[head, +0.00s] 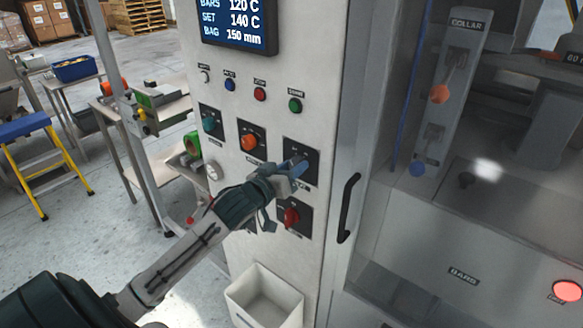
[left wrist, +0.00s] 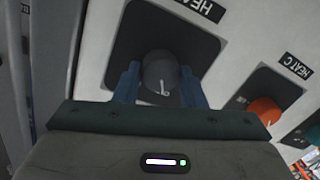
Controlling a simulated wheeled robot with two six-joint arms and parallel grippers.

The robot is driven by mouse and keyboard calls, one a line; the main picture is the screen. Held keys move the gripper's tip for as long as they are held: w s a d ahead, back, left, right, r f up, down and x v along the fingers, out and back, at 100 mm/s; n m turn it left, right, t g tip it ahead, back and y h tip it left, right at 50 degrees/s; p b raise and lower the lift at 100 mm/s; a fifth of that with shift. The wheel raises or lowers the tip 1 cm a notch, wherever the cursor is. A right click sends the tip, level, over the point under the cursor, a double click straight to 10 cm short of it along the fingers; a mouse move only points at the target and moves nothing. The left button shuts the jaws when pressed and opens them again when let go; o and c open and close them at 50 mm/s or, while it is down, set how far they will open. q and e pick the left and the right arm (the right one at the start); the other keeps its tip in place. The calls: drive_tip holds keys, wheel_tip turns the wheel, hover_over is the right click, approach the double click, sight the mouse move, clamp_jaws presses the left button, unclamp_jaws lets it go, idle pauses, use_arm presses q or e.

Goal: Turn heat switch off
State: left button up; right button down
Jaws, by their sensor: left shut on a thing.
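A dark grey rotary knob (left wrist: 160,72) with a white pointer mark sits on a black square plate (left wrist: 197,40) in the left wrist view. The label above the plate begins "HEA" and is cut off by the frame. My left gripper (left wrist: 159,90) has its blue fingers on both sides of this knob, shut on it. In the head view my left gripper (head: 294,168) is at the upper right black plate (head: 302,149) of the white panel, and it hides the knob there. My right gripper is in neither view.
An orange knob (head: 249,141) and a teal knob (head: 208,125) are to the left; a red knob (head: 291,216) is just below my gripper. A door handle (head: 348,208) stands to the right. A white bin (head: 262,290) hangs below. A display (head: 238,24) is above.

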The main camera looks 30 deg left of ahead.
use_arm(q)
drive_tip(key=o, duration=1)
drive_tip(key=s+b, duration=0.1)
drive_tip(key=s, duration=0.9)
drive_tip(key=shift+s+a+r, duration=0.25)
drive_tip(key=shift+s+r, duration=0.05)
drive_tip(key=shift+s, duration=0.05)
